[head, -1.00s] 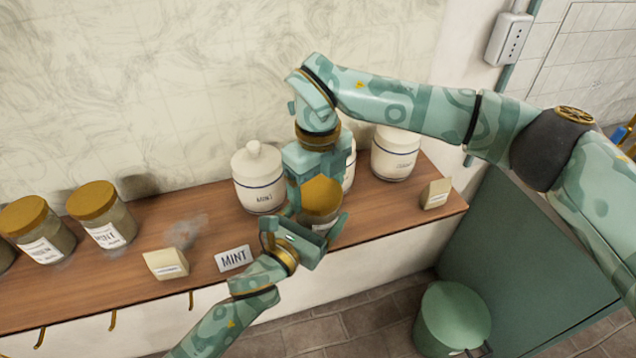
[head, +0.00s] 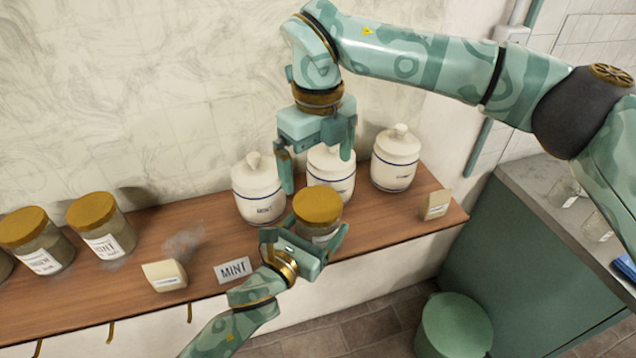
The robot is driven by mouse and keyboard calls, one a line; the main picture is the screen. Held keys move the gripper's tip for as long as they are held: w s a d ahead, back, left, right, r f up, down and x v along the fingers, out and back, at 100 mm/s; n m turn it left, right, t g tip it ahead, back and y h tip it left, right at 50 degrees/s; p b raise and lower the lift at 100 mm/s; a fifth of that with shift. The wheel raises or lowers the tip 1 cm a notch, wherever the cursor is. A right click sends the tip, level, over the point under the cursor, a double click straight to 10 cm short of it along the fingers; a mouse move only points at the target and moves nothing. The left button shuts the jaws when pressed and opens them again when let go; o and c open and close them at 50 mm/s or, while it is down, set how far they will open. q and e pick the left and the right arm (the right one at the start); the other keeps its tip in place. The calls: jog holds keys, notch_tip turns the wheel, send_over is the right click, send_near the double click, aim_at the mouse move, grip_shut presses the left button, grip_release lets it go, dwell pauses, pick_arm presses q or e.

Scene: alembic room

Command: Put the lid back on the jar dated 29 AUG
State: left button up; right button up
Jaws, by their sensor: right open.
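A glass jar (head: 324,232) with a round golden-brown lid (head: 318,204) stands near the front edge of the wooden shelf (head: 390,215). The lid sits on top of the jar and looks about level. The jar's label is mostly hidden by my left gripper, so no date can be read. My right gripper (head: 316,174) is open and empty above and behind the lid, apart from it. My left gripper (head: 304,240) is low in front, with a finger on each side of the jar. Whether those fingers press on it cannot be told.
Several white lidded canisters (head: 396,162) stand behind the jar. Several brown-lidded jars (head: 100,225) are at the left. A MINT card (head: 233,270), a small cream packet (head: 165,275) and another (head: 436,204) lie on the shelf. A green bin (head: 455,325) is on the floor.

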notch_tip(320, 180, up, 4)
jog(key=shift+f, duration=0.1)
pick_arm(q)
jog(key=o, duration=1.9)
jog(key=b+v, duration=0.1)
jog(key=v, duration=1.5)
jog(key=shift+s, duration=0.15)
pick_arm(e)
jog(key=shift+f, duration=0.85)
pick_arm(q)
jog(key=shift+f, duration=0.1)
